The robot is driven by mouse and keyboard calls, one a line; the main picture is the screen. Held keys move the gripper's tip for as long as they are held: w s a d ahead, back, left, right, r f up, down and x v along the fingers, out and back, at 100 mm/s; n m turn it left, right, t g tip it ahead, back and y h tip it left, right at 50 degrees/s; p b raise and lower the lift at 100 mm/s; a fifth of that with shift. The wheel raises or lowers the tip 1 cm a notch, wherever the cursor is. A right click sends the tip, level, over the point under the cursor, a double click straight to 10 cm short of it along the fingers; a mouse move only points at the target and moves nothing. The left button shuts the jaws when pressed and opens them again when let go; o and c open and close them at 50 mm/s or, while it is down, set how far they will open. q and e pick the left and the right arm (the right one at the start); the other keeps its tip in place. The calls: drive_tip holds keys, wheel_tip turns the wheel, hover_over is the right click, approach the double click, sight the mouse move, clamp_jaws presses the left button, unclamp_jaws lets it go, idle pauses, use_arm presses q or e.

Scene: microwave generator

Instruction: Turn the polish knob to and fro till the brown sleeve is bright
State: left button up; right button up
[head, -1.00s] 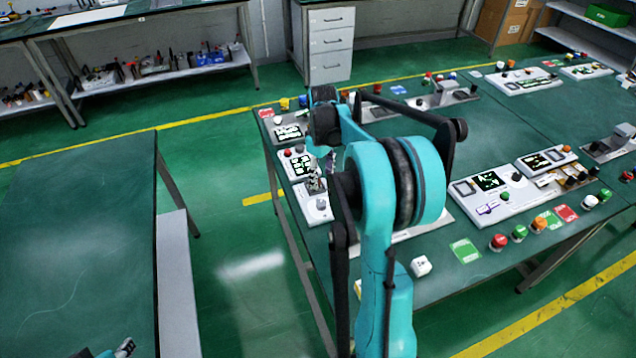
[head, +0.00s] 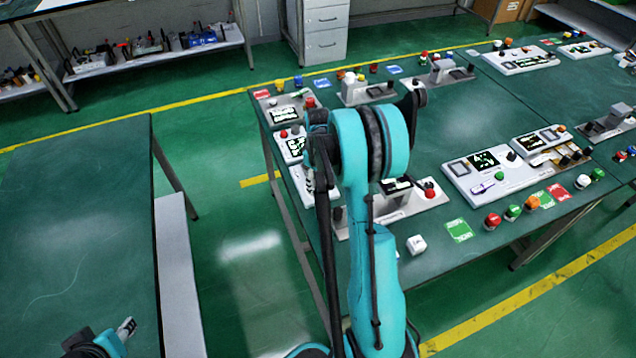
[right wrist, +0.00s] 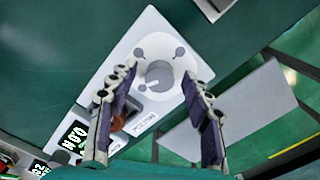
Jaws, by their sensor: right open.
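A round grey knob (right wrist: 159,76) stands on a white panel (right wrist: 150,35) in the right wrist view. Dark print, apparently the polish label, is below it. My right gripper (right wrist: 158,84) is open, its fingertips on either side of the knob; I cannot tell whether they touch it. A brown piece (right wrist: 118,120), perhaps the sleeve, is partly hidden behind the left finger; its brightness is unclear. In the head view my right arm mostly hides this panel (head: 298,182) at the table's left edge. My left gripper (head: 126,327) is at the lower left, its opening unclear.
A lit display (right wrist: 72,140) sits beside the knob panel in the right wrist view. In the head view, a two-screen console (head: 490,185), several coloured buttons and a white cube (head: 416,245) are on the table right of my arm. The left table (head: 80,220) is bare.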

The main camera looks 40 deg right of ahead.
clamp_jaws()
drive_tip(key=shift+m, duration=0.3)
drive_tip(key=m, duration=1.2)
drive_tip(key=shift+b, duration=0.35)
idle(0.5)
